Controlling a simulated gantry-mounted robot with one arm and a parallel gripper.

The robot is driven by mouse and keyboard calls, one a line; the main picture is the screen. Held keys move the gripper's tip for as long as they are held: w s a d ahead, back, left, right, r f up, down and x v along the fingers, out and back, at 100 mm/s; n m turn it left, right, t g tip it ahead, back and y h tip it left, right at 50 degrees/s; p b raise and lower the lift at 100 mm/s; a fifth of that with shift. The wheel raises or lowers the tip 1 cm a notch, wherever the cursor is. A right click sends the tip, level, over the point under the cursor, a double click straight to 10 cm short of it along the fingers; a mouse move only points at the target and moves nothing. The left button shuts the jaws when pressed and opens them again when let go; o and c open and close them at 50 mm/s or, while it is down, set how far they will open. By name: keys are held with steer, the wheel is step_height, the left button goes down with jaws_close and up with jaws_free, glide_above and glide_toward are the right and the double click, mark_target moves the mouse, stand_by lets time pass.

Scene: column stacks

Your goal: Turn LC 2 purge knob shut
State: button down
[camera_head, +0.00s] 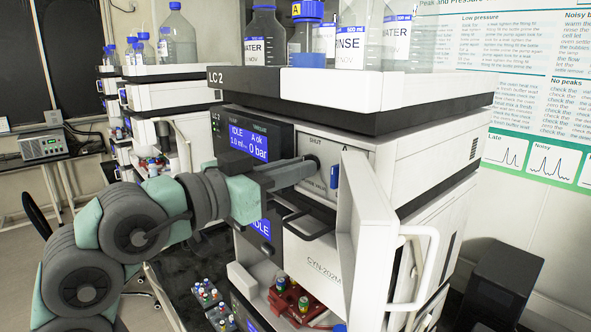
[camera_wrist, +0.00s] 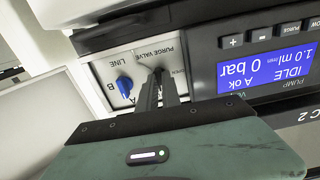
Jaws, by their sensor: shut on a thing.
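The LC 2 stack (camera_head: 215,79) stands in the middle of the head view, and its pump display (camera_head: 249,143) reads IDLE and 0 bar. The purge valve panel is right of the display, with a SHUT label above the dark purge knob (camera_head: 316,160). My gripper (camera_head: 306,168) reaches in from the left and is shut on the purge knob. In the wrist view my gripper (camera_wrist: 162,84) covers most of the knob, so its pointing direction is hard to tell. The blue line selector knob (camera_head: 334,176) sits just right of it, apart from my fingers; it also shows in the wrist view (camera_wrist: 124,86).
A white door (camera_head: 365,240) stands swung open right of the panel, close to the blue knob. A black handle (camera_head: 300,222) juts out below my gripper. A red vial rack (camera_head: 285,307) is lower down. Solvent bottles (camera_head: 264,35) stand on top.

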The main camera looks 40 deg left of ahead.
steer(key=c, duration=1.5)
jaws_free()
steer(key=shift+c, duration=0.2)
steer(key=s, duration=1.1)
steer(key=shift+a, duration=0.45)
